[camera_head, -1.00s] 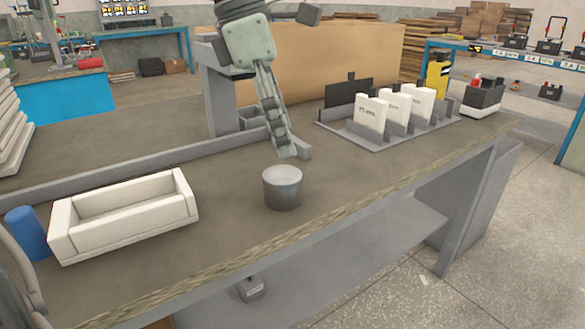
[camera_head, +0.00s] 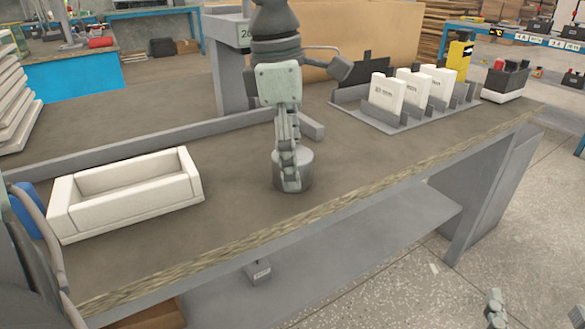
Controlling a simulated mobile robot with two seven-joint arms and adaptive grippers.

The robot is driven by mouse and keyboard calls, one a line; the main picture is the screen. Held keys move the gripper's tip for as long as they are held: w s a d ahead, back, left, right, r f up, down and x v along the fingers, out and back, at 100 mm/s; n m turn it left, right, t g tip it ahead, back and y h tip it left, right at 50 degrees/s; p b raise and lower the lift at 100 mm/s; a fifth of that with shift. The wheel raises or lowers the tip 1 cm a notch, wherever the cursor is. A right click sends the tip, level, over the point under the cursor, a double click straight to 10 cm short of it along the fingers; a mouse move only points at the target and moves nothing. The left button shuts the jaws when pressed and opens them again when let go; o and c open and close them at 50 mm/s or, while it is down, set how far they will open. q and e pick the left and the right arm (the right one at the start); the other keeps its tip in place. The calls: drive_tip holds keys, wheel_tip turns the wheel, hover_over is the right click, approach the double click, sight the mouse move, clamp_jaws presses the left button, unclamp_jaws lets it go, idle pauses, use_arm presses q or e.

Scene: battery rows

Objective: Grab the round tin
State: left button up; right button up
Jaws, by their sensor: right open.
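The round tin (camera_head: 305,174) is a short grey cylinder standing upright on the bench top. Another finger behind cannot be made out, and I cannot tell whether the finger touches the tin.
A white open box (camera_head: 120,208) lies left on the bench (camera_head: 235,215), with a blue cylinder (camera_head: 32,210) beside it. A rack (camera_head: 372,120) of white battery packs stands back right. A low rail (camera_head: 180,133) runs behind. The bench right of the tin is clear.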

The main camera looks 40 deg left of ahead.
use_arm(q)
drive_tip(key=shift+r, duration=0.1)
drive_tip(key=c, duration=1.5)
drive_tip(key=shift+r, duration=0.1)
